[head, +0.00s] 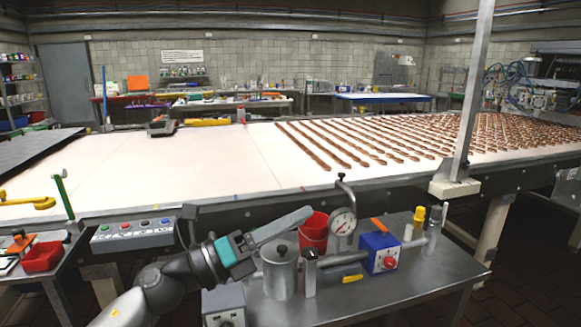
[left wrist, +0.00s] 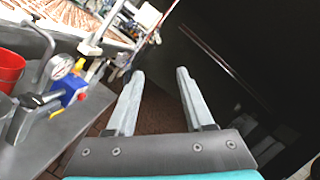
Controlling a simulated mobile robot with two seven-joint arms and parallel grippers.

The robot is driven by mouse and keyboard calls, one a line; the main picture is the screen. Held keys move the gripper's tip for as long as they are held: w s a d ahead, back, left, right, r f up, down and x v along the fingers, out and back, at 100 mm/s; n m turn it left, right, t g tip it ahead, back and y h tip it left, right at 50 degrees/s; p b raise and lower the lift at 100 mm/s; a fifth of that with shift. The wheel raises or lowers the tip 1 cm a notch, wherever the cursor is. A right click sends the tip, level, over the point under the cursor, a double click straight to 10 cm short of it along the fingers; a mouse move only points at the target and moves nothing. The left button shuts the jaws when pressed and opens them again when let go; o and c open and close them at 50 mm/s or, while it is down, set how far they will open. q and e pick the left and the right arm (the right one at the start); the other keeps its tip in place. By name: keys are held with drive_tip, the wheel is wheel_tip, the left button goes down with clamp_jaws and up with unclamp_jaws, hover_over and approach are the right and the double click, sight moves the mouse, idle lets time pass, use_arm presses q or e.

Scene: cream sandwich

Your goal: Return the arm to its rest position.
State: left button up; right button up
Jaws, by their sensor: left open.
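My left arm comes in from the bottom left of the head view, with a teal band at the wrist. My left gripper (head: 309,212) points to the right, in front of the long table and over the left part of the metal side table. In the left wrist view the gripper (left wrist: 160,74) has its two grey fingers apart, with nothing between them but dark floor. My right arm and gripper are not in view.
The steel side table (head: 400,296) carries a lidded metal pot (head: 280,275), a red bucket (head: 313,236), a pressure gauge (head: 343,222) and a blue box (head: 380,253). Behind it, the long white table (head: 200,165) bears rows of brown strips (head: 320,150). A metal post (head: 470,100) stands right.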

use_arm(q)
drive_tip(key=w+a+f+n+t+y, duration=0.25)
drive_tip(key=a+n+t+y, duration=0.65)
drive_tip(key=n, duration=1)
drive_tip(key=s+a+f+n+g+y, duration=0.2)
drive_tip(key=s+a+f+n+y, duration=0.1)
drive_tip(key=f+n+y, duration=0.3)
drive_tip(key=s+a+f+n+g+y, duration=0.2)
drive_tip(key=s+a+f+n+y, duration=0.15)
drive_tip(key=f+n, duration=0.4)
drive_tip(key=s+f+n+g, duration=0.2)
drive_tip(key=s+f+g, duration=0.5)
drive_tip(key=s, duration=0.5)
drive_tip(key=s+f+n+g, duration=0.3)
drive_tip(key=s+f+g, duration=0.1)
drive_tip(key=s+f, duration=0.6)
wheel_tip(320, 180, down, 20)
drive_tip(key=s+g, duration=0.1)
drive_tip(key=s, duration=0.2)
drive_tip(key=s+a+f, duration=0.1)
drive_tip(key=s+f, duration=0.6)
drive_tip(key=s+a+f+g, duration=0.1)
drive_tip(key=s+a+f, duration=0.1)
drive_tip(key=s+f, duration=0.5)
drive_tip(key=shift+s+a+f+g, duration=0.2)
drive_tip(key=shift+s+a+g, duration=0.1)
drive_tip(key=shift+s, duration=0.4)
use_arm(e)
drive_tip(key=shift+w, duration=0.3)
